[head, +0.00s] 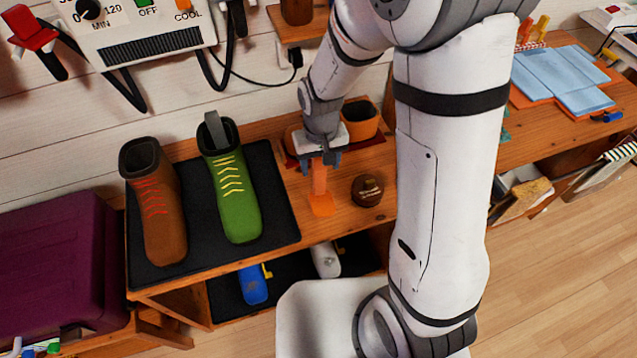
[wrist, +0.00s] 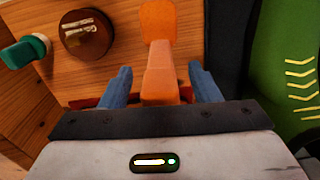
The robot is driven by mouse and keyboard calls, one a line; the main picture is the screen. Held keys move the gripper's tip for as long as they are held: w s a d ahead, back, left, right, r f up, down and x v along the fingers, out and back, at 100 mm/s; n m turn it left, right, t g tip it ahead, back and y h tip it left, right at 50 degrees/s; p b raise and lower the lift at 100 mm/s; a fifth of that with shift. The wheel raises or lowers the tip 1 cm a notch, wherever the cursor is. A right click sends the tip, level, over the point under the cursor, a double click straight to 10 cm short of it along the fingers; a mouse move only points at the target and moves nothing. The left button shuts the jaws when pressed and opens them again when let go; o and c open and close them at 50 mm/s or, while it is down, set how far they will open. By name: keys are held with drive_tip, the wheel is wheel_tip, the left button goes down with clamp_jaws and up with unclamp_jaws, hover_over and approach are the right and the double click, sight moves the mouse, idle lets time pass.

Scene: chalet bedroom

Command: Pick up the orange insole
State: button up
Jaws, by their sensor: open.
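The orange insole (head: 321,202) is on the wooden bench, with a narrow shaft and a wider flat end toward the bench's front edge. My gripper (head: 320,158) is over its far part, pointing down. In the wrist view the insole (wrist: 160,60) runs between the two blue-grey fingers of my gripper (wrist: 160,78). The fingers are open, with a visible gap on each side of the insole. The insole's far end is hidden under the gripper body.
A round brown tin (head: 367,190) stands close to the right of the insole. A green boot (head: 232,195) and a brown boot (head: 157,205) stand on a black mat (head: 277,215) to the left. An orange-brown container (head: 360,120) is behind the gripper.

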drive_tip(key=shift+f, duration=0.85)
drive_tip(key=shift+c, duration=0.3)
clamp_jaws()
